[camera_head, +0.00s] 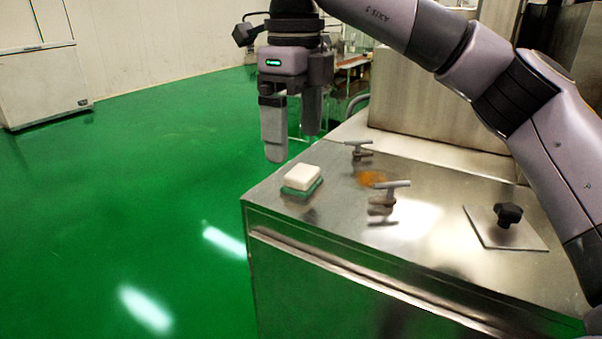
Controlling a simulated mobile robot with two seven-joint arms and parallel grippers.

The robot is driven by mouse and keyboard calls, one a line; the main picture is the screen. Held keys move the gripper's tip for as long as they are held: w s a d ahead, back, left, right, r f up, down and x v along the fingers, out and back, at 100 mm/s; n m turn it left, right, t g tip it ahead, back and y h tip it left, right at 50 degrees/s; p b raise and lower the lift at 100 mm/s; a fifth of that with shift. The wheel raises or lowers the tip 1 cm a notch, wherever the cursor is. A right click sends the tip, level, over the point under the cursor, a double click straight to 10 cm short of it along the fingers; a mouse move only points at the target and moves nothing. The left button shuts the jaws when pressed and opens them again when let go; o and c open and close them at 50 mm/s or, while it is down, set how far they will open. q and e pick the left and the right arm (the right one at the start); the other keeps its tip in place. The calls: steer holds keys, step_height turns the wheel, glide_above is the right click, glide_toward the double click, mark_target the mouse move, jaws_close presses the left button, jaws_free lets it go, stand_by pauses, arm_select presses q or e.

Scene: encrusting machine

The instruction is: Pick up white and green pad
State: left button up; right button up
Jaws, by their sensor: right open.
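The white and green pad (302,178) lies near the left corner of the steel machine top, white side up with the green layer below. My right gripper (292,148) hangs above and slightly behind the pad with its fingers pointing down. Its two fingers are apart and nothing is between them. The fingertips do not touch the pad. My left gripper is not in the view.
Two metal T-handles, one behind (360,152) and one in front (383,197), stand right of the pad. An orange stain (371,178) lies between them. A plate with a black knob (508,214) is farther right. A steel housing (420,110) rises behind.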

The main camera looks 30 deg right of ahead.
mark_target(301, 170)
steer(key=f, duration=0.5)
steer(key=shift+d+f, duration=0.25)
steer(key=shift+d, duration=0.15)
steer(key=shift+f, duration=0.35)
steer(key=c, duration=1.1)
